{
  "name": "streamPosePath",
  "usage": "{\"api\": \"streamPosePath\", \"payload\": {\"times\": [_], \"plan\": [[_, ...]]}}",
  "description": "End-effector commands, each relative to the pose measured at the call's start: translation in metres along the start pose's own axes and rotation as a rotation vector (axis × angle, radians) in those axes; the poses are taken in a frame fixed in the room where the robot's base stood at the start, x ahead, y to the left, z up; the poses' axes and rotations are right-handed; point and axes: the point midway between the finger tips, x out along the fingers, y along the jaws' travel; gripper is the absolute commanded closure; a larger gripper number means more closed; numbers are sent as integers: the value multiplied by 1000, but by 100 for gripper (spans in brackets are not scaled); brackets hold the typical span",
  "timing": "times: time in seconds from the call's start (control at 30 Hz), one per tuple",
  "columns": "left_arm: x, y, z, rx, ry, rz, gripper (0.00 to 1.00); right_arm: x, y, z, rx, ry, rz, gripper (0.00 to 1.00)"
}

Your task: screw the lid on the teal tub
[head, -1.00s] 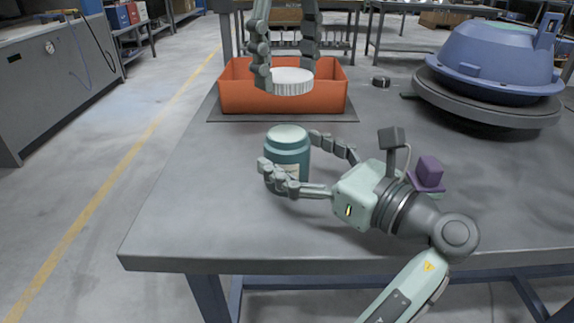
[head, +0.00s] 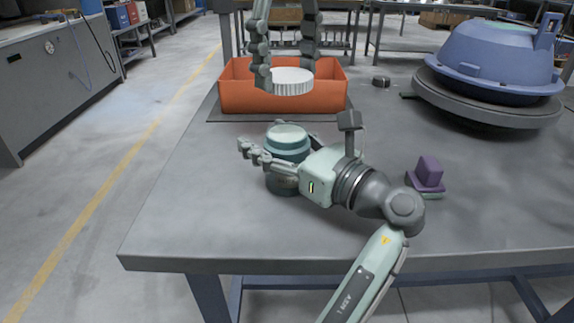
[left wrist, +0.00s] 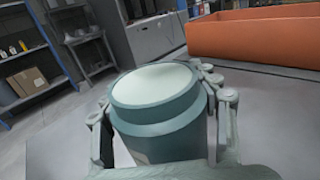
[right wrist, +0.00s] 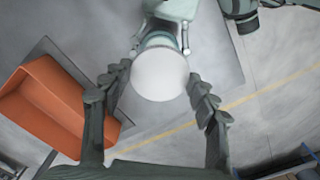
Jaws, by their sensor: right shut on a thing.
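The teal tub (head: 289,145) stands upright on the grey table, with a pale round top. My left gripper (head: 262,160) is around it with a finger on each side; the far finger is hidden in the head view. In the left wrist view the tub (left wrist: 158,125) sits between the open fingers, close to both. The white ribbed lid (head: 292,82) is between the fingertips of my right gripper (head: 287,72), which points down and is shut on it. In the right wrist view the lid (right wrist: 160,73) covers most of the tub.
An orange bin (head: 235,98) stands on a dark mat behind the tub. A purple block (head: 428,172) lies to the right of my left arm. The table's left front is clear.

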Motion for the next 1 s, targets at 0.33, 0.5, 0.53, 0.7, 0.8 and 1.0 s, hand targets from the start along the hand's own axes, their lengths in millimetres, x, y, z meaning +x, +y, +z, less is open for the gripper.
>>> {"api": "streamPosePath", "payload": {"times": [0.33,0.5,0.53,0.7,0.8,1.0], "plan": [[0,0,0,0,0,0,87,0,0,0,0,0,0,56],[0,0,0,0,0,0,100,0,0,0,0,0,0,56],[0,0,0,0,0,0,100,0,0,0,0,0,0,56],[0,0,0,0,0,0,100,0,0,0,0,0,0,56],[0,0,0,0,0,0,100,2,0,0,0,-1,-1,56],[0,0,0,0,0,0,100,30,0,1,-1,-1,-3,56]]}}
